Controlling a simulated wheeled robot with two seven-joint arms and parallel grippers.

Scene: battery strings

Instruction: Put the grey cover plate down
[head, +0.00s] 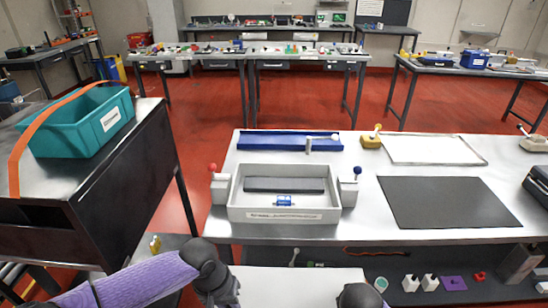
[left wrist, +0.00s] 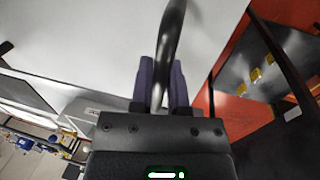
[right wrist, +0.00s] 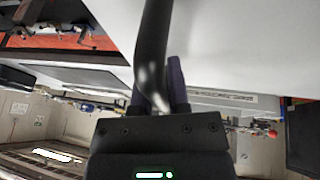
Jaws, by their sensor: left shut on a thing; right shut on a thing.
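The grey cover plate (head: 292,284) is a flat light-grey panel at the bottom of the head view, in front of the bench's near edge. It also fills much of the left wrist view (left wrist: 85,38) and shows in the right wrist view (right wrist: 235,45). My left gripper (left wrist: 162,65) is shut on a black curved handle (left wrist: 174,22) at the plate. My right gripper (right wrist: 160,65) is shut on a similar black handle (right wrist: 152,30). In the head view my wrists appear at the plate's two sides; the fingertips are mostly hidden or cut off there.
A light-grey open box (head: 285,216) on the bench (head: 350,236) holds a dark bar (head: 284,185) and a small blue block (head: 284,201). Posts with red and blue knobs flank it. A black mat (head: 446,203) lies right. A teal bin (head: 85,122) stands on the left cabinet.

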